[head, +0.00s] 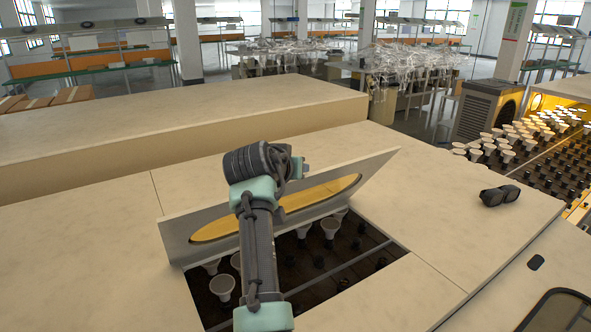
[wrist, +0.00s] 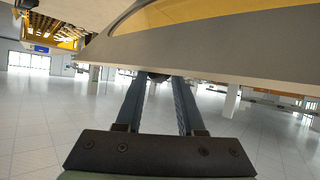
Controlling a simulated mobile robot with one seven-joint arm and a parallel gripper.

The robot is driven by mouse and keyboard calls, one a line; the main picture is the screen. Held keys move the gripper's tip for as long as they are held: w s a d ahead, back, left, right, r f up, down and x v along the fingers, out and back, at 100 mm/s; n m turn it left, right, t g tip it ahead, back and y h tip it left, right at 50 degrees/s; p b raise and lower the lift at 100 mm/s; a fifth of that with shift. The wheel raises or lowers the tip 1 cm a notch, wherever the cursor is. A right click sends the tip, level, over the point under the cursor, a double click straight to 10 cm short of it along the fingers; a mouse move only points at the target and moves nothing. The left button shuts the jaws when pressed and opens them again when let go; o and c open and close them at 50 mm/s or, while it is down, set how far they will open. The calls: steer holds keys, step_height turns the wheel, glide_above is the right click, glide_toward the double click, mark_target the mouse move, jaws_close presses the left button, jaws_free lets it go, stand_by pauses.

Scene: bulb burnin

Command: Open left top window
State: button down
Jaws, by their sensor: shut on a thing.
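The left top window (head: 370,175) is a pale flap with a long yellow oval pane. In the head view it stands raised and tilted along the far side of a rectangular opening (head: 350,265) in the cream top. The window's edge (wrist: 210,60) and yellow pane cross the top of the wrist view. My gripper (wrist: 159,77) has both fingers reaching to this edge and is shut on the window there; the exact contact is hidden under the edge. In the head view my arm crosses in front of the window and hides its middle, and the fingertips cannot be made out.
White bulbs (head: 222,287) stand in dark sockets inside the opening. A dark pair of knobs (head: 500,195) lies on the top at the right. More bulbs (head: 505,140) fill a lit bay at the far right. A long cream block (head: 180,125) stands behind.

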steer(key=shift+s+a+f, duration=0.1)
steer(key=shift+f, duration=0.35)
steer(key=c, duration=0.6)
jaws_free()
steer(key=shift+o, duration=0.5)
steer(key=shift+r, duration=0.1)
steer(key=shift+r, duration=0.1)
steer(key=b+v, duration=0.6)
steer(key=v, duration=0.6)
steer(key=shift+s+r, duration=0.25)
steer(key=shift+s, duration=0.05)
steer(key=shift+a, duration=0.15)
